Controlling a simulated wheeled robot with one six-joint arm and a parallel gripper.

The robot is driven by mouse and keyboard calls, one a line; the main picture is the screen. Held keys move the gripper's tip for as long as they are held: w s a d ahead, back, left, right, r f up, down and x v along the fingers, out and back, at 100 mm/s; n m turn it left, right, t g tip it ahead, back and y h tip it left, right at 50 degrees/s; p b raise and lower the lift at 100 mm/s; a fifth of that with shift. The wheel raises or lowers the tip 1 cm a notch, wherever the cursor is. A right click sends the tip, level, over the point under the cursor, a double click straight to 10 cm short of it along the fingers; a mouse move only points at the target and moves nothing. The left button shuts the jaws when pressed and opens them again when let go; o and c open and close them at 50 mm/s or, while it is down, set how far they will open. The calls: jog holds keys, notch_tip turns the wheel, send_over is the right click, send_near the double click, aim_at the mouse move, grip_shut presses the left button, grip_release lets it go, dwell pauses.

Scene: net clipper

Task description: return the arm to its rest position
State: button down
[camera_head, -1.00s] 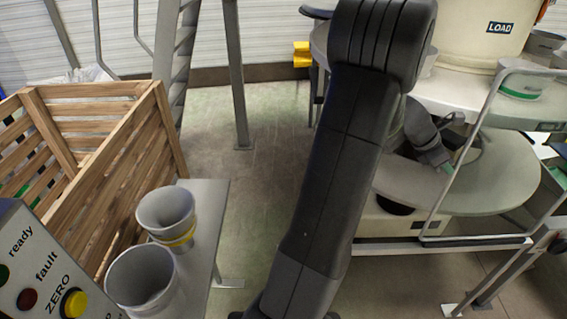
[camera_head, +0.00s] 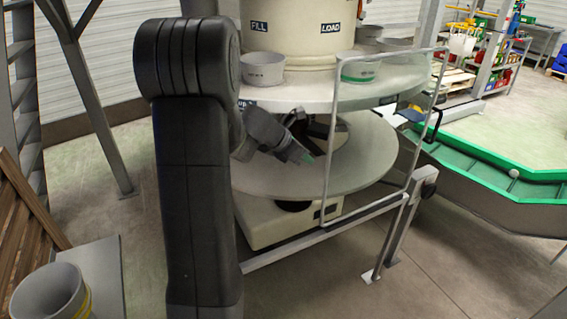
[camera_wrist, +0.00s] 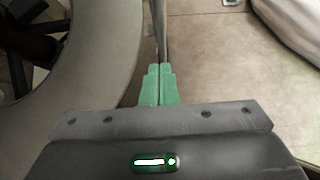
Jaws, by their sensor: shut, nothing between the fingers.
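My gripper (camera_wrist: 161,86) shows in the wrist view with its two green fingers pressed together and nothing between them. In the head view my dark arm stands tall at the left centre. My gripper (camera_head: 307,158) shows there small, beyond the arm, in front of the round grey lower table (camera_head: 300,180) of the machine. The wrist view shows the curved grey edge of a round surface (camera_wrist: 105,65) to the left of the fingers and floor to the right. I cannot tell how far the fingers are from that edge.
A metal guard frame (camera_head: 328,150) stands close right of my gripper. The upper table (camera_head: 300,98) holds grey cups, one being (camera_head: 262,68) near its left edge. A green-edged conveyor (camera_head: 480,175) is at right. A cup (camera_head: 50,292) stands on a stand at lower left.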

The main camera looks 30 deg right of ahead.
jog(key=v, duration=0.9)
jog(key=shift+s+r+b, duration=0.2)
jog(key=shift+s+b, duration=0.1)
jog(key=shift+s, duration=0.05)
jog(key=shift+a, duration=0.1)
send_near(327, 159)
jog(key=x, duration=0.4)
jog(key=p+x, duration=0.1)
jog(key=shift+s+f, duration=0.1)
jog(key=shift+f, duration=0.45)
jog(key=shift+d, duration=0.4)
